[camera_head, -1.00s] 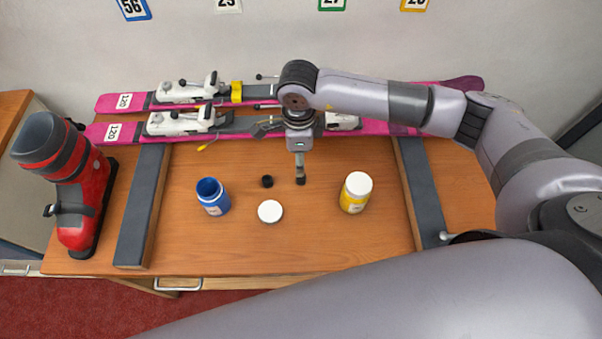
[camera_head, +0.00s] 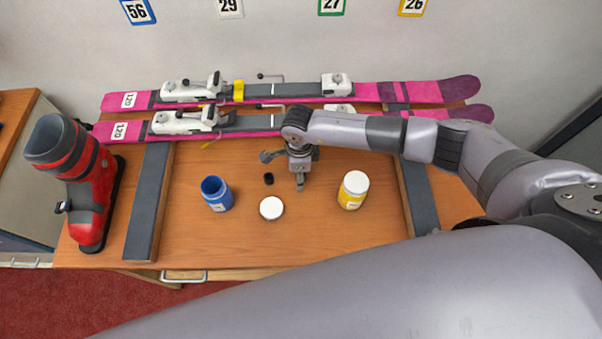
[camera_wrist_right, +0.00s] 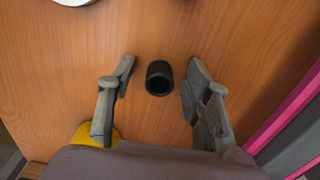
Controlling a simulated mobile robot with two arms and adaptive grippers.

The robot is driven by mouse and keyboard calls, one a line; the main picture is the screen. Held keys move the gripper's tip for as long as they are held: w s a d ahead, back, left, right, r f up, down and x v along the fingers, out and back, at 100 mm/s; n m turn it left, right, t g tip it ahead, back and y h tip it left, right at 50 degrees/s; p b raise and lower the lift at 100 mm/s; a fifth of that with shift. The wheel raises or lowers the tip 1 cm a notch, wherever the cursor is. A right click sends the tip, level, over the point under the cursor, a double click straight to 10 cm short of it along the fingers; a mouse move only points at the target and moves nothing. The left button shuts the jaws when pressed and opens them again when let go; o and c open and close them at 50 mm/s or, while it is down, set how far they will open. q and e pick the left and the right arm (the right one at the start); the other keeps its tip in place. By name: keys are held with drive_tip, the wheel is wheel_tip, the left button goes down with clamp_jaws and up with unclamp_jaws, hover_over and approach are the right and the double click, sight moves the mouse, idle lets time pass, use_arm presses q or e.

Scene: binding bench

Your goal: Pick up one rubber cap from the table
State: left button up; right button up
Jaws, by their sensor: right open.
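A small black rubber cap (camera_head: 269,179) sits on the wooden table (camera_head: 330,235), between the blue jar and my right gripper. In the right wrist view the cap (camera_wrist_right: 159,78) stands in the gap between the two fingers, apart from both, with its dark hollow showing. My right gripper (camera_head: 285,171) is open and empty, just right of the cap in the head view. Its spread fingers (camera_wrist_right: 157,82) also show in the wrist view. I cannot tell its exact height above the table. My left gripper is not in view.
An open blue jar (camera_head: 217,196), a white lid (camera_head: 271,209) and a yellow jar with a white lid (camera_head: 353,191) stand close by. Pink skis (camera_head: 430,92) lie behind. A red ski boot (camera_head: 91,200) stands left. Grey-topped supports flank the area.

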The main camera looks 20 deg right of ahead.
drive_tip(key=shift+c, duration=0.5)
drive_tip(key=shift+c, duration=0.7)
drive_tip(key=c, duration=0.7)
drive_tip(key=shift+r, duration=0.1)
